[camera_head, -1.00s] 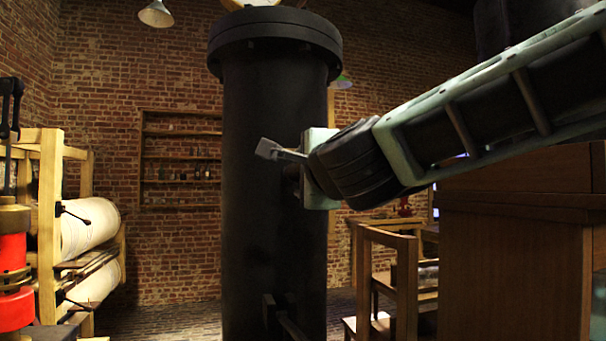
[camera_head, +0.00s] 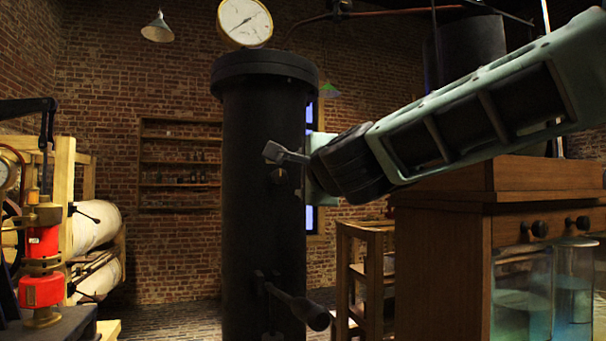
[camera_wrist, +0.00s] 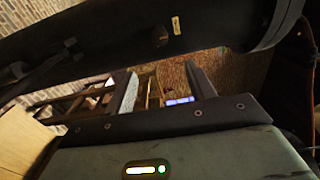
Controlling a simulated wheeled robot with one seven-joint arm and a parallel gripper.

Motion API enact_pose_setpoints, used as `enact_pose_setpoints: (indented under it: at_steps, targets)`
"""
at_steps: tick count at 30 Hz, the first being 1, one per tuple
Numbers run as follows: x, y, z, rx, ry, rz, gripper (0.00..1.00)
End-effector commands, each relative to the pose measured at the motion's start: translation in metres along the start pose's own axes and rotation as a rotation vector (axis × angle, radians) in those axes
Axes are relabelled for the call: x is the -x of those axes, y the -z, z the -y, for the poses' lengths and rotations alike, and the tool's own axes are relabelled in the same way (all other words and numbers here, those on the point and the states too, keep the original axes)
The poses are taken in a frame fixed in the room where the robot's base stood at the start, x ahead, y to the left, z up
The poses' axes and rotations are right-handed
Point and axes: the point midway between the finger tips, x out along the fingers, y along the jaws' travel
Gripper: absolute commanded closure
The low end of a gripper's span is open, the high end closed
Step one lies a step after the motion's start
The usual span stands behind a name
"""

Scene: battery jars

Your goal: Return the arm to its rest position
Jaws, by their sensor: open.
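My arm reaches in from the right edge of the head view, and my gripper (camera_head: 285,153) shows in front of the tall black column (camera_head: 262,215). One finger shows clearly there, and I cannot tell from that view how near the column it is. In the wrist view my gripper (camera_wrist: 163,88) has its two fingers apart with nothing between them. The black column (camera_wrist: 165,35) crosses the top of that view close beyond the fingers. Two glass jars with bluish liquid, a left jar (camera_head: 522,300) and a right jar (camera_head: 573,292), stand under the wooden cabinet.
The wooden cabinet (camera_head: 440,260) stands below my arm at the right. A round gauge (camera_head: 245,22) tops the column, and a lever (camera_head: 298,302) sticks out low on it. A red and brass device (camera_head: 41,262) is at the left. Brick floor (camera_head: 170,312) is clear left of the column.

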Motion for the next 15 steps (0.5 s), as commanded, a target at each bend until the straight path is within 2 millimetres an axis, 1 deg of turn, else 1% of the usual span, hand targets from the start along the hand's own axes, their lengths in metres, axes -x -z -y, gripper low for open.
enact_pose_setpoints:
  at_steps: [14,15]
  targets:
    - [0.0001,0.0,0.0,0.0,0.0,0.0,0.45]
    - [-0.0003,0.003,-0.0046,0.017,-0.009,0.001,0.45]
